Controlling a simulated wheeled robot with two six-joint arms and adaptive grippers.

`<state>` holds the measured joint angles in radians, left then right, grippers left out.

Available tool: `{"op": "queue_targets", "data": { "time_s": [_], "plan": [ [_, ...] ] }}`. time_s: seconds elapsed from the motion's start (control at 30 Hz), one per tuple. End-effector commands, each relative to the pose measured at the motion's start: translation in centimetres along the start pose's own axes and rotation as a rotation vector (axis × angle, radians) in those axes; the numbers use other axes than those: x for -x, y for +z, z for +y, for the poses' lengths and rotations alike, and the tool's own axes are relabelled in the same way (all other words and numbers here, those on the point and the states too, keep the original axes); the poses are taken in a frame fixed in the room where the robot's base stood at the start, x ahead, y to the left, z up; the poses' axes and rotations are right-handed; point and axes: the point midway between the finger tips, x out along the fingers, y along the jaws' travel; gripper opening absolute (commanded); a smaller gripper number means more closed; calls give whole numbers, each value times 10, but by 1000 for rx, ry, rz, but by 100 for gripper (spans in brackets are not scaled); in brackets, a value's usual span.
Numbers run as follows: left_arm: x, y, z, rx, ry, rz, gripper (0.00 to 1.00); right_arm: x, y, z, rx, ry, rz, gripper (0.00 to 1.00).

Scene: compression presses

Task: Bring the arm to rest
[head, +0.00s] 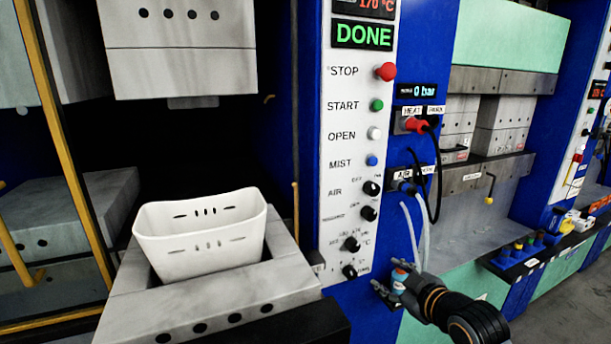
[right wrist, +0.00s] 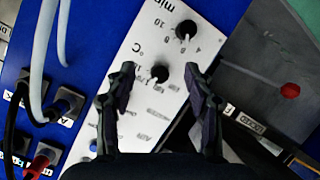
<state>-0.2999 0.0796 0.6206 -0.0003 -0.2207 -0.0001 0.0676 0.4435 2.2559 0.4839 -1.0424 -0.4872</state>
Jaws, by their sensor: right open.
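My right gripper (head: 392,284) is low in front of the blue press column, just right of the bottom of the white control panel (head: 345,190). In the right wrist view, its two dark fingers (right wrist: 160,88) stand apart with nothing between them. The lower knobs of the panel show beyond the fingertips; whether they touch the panel cannot be told. My left gripper is out of view. The panel display (head: 363,35) reads DONE in green.
A white slotted basket (head: 200,255) sits in the open lower mould (head: 225,295), below the raised upper mould (head: 180,65). Hoses (head: 412,230) and a red plug (head: 415,125) are close above my right gripper. A second press (head: 500,120) stands at right.

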Motion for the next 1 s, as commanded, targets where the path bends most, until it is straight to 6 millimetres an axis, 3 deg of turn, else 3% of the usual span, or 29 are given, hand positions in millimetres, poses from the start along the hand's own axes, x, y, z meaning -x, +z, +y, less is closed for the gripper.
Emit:
{"op": "queue_targets", "data": {
  "time_s": [0.03,0.1,0.2,0.4,0.63,0.7,0.87,1.0],
  "plan": [
    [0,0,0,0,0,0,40,4,34,-31,-73,-39,-97,54],
    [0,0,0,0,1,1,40,16,78,-66,-172,-69,-237,54],
    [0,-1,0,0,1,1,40,40,126,-105,-289,-88,-409,54],
    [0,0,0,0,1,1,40,94,192,-160,-464,-83,-687,54],
    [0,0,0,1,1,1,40,157,242,-204,-617,-40,-957,54],
    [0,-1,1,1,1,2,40,137,266,-212,-612,-43,-960,54],
    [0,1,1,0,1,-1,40,108,320,-237,-617,-50,-983,54],
    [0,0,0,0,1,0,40,90,378,-268,-623,-57,-1009,54]
  ]
}}
